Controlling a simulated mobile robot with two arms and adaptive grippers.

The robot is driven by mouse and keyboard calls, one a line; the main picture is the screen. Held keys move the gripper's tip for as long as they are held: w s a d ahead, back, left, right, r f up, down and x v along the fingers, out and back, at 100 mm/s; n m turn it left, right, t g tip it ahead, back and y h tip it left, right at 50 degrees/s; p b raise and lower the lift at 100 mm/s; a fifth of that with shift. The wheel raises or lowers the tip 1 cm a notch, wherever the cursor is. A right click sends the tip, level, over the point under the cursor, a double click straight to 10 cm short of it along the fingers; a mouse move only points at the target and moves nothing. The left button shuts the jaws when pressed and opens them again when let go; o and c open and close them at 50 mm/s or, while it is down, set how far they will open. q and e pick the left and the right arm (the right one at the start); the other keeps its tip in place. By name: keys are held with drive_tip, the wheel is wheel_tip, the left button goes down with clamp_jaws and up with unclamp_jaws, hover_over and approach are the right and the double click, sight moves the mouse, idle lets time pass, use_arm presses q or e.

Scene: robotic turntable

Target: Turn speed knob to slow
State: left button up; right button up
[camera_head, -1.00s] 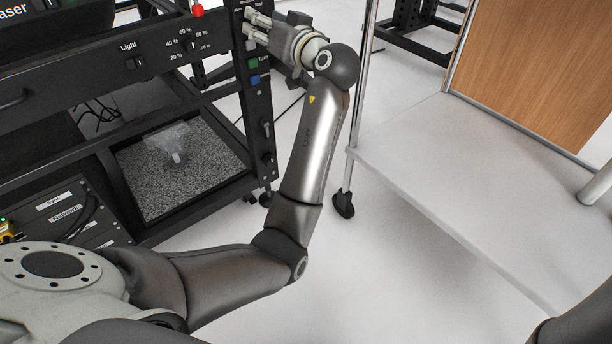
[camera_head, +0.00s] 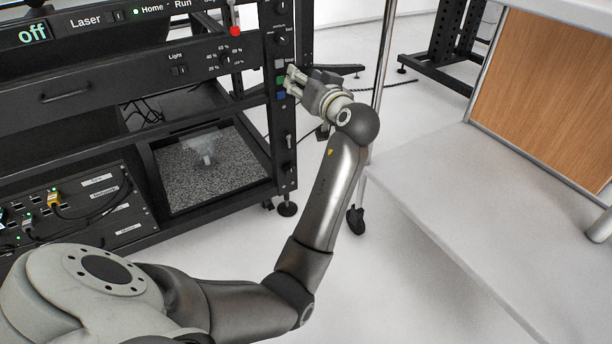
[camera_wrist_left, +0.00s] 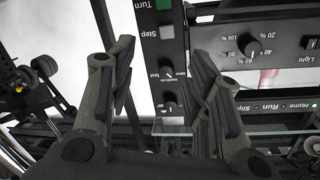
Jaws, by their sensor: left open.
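The black vertical control panel on the rack's right post carries a small dark knob with a white pointer (camera_head: 281,38). It also shows in the left wrist view (camera_wrist_left: 167,73), upside down, with small lettering beside it that seems to read "fast". A second knob (camera_wrist_left: 170,107) is close to it. My left gripper (camera_head: 289,80) is open and empty, in front of the panel's button area in the head view. In the left wrist view its two fingers (camera_wrist_left: 163,60) stand on either side of the panel, with the knob between them, apparently not touching. My right gripper is out of view.
Green (camera_head: 280,80) and blue (camera_head: 281,95) buttons sit below the knobs. A red button (camera_head: 235,31) and a light dial (camera_head: 226,59) are on the rack's front. A white table (camera_head: 470,190) with a metal leg stands right of my arm. The floor between is clear.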

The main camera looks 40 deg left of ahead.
use_arm(q)
drive_tip(key=s+d+f+m+h, duration=0.2)
drive_tip(key=s+d+f+h, duration=0.1)
drive_tip(key=f, duration=0.6)
drive_tip(key=s+d+f+m+h, duration=0.2)
drive_tip(key=s+f+h, duration=0.1)
drive_tip(key=f, duration=0.7)
drive_tip(key=shift+s+d+f, duration=0.15)
drive_tip(key=shift+s+d, duration=0.25)
drive_tip(key=shift+s, duration=0.5)
